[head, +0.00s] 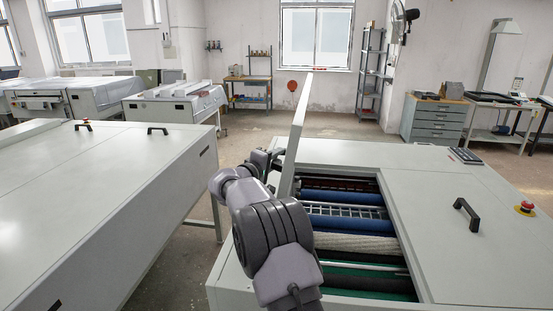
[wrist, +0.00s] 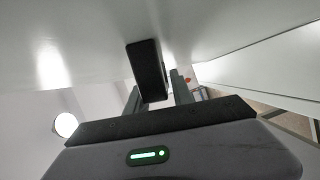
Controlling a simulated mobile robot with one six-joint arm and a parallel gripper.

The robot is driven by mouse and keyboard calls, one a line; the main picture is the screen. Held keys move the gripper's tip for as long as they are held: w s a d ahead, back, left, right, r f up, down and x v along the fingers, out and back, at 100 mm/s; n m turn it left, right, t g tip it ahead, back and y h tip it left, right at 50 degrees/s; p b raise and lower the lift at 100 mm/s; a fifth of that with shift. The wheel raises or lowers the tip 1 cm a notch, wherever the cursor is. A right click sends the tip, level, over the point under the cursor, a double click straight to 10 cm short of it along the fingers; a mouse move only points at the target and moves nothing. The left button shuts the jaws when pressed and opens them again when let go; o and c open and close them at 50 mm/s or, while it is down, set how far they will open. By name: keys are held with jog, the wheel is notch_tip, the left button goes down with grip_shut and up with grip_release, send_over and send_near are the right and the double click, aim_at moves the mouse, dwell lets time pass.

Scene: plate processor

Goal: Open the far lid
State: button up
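The raised lid (head: 297,135) stands steeply upright, seen nearly edge-on in the head view, at the left of the machine's opening. In the wrist view its pale face (wrist: 70,45) fills the top. My arm reaches up on the lid's left side; my gripper (head: 268,160) is mostly hidden there in the head view. In the wrist view my gripper (wrist: 156,95) has its two fingers on either side of the lid's black handle (wrist: 147,68), with little or no gap, and looks shut on it.
The open bay shows blue, white and green rollers (head: 345,220). A closed lid with a black handle (head: 466,213) lies to its right, near a red emergency button (head: 525,208). Another long machine (head: 110,190) stands at left across a narrow aisle. Open floor lies behind.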

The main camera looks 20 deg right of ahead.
grip_shut()
jog(key=shift+f, duration=0.1)
dwell(1.1)
